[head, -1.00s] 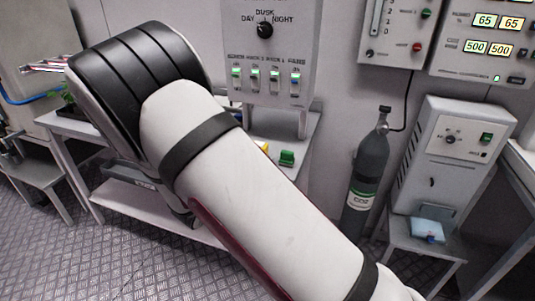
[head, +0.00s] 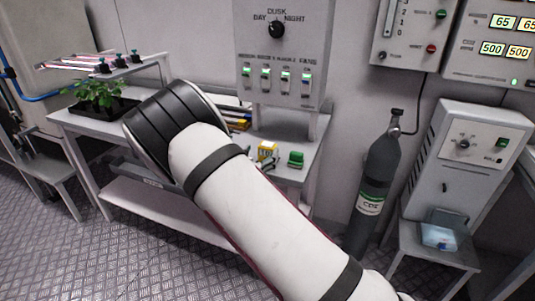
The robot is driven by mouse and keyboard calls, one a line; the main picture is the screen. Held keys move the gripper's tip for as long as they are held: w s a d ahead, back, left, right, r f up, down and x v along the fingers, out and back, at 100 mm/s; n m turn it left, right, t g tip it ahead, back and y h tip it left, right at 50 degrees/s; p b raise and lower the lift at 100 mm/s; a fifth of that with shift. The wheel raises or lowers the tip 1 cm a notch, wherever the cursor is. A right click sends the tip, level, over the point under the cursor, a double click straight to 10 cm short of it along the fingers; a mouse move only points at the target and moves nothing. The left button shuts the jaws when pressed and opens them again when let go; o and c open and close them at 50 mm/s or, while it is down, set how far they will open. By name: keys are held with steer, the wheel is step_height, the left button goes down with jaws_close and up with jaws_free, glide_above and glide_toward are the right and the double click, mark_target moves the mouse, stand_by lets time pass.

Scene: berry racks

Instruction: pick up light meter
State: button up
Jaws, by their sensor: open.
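A small yellow device (head: 267,151) stands on the grey-white bench, just right of my arm. A small green item (head: 296,159) lies to its right. I cannot tell for sure which, if either, is the light meter. My white and black arm crosses the middle of the head view and covers part of the bench.
The bench (head: 308,165) also holds a potted plant tray (head: 98,108) and a raised shelf at left. A control panel (head: 284,45) stands above its right end. A grey CO2 cylinder (head: 378,165) and a white cabinet (head: 470,150) are at right.

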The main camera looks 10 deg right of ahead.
mark_target(265, 149)
steer(key=x, duration=0.5)
steer(key=shift+d, duration=0.25)
steer(key=shift+s, duration=0.1)
steer(key=c, duration=1.4)
